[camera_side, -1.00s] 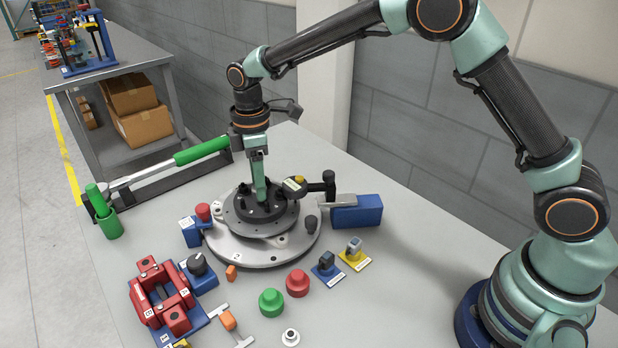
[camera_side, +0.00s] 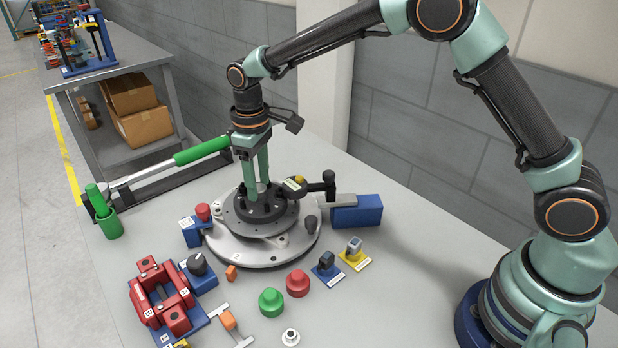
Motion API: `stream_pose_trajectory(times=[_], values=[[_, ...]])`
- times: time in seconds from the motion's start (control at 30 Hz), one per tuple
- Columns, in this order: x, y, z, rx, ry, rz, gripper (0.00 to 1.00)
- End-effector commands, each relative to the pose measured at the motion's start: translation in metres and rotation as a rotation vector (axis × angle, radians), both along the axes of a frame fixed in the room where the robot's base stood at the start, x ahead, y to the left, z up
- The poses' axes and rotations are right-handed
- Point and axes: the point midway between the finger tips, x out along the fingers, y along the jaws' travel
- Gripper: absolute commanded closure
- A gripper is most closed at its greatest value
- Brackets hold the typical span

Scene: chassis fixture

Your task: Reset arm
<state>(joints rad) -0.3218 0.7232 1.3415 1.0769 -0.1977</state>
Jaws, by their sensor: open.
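My gripper (camera_side: 257,190) points straight down over the black hub (camera_side: 260,210) on the round grey chassis fixture (camera_side: 235,250). Its two green fingers are spread apart, with a light round part (camera_side: 262,187) showing between them near the tips. The fingertips are at the hub's top; I cannot tell whether they touch it. My arm reaches in from the right and above.
A black-handled tool (camera_side: 310,187) and a blue block (camera_side: 357,211) stand right of the hub. A green-handled bar (camera_side: 202,151) lies behind. Red (camera_side: 297,283) and green (camera_side: 271,301) knobs stand in front.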

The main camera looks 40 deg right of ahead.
Motion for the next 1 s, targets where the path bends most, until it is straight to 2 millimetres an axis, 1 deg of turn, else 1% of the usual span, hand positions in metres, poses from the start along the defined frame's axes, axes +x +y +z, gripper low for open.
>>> stream_pose_trajectory(times=[0.1, 0.17, 0.2, 0.23, 0.27, 0.63, 0.9, 1.0], values=[[0.0000, 0.0000, 0.0000, 0.000, 0.000, 0.002, 0.47], [0.0000, 0.0000, 0.0000, 0.000, 0.000, 0.002, 0.70], [0.0000, 0.0000, 0.0000, 0.000, 0.000, 0.002, 0.86], [0.0000, 0.0000, 0.0000, 0.000, 0.000, 0.003, 0.97], [0.0000, 0.0000, 0.0000, 0.000, 0.000, 0.003, 1.00], [0.0000, 0.0000, 0.0000, 0.000, 0.000, 0.018, 1.00], [0.0000, 0.0000, 0.0000, 0.000, 0.000, 0.264, 1.00], [0.0000, 0.0001, 0.0000, 0.000, 0.000, 0.306, 1.00]])
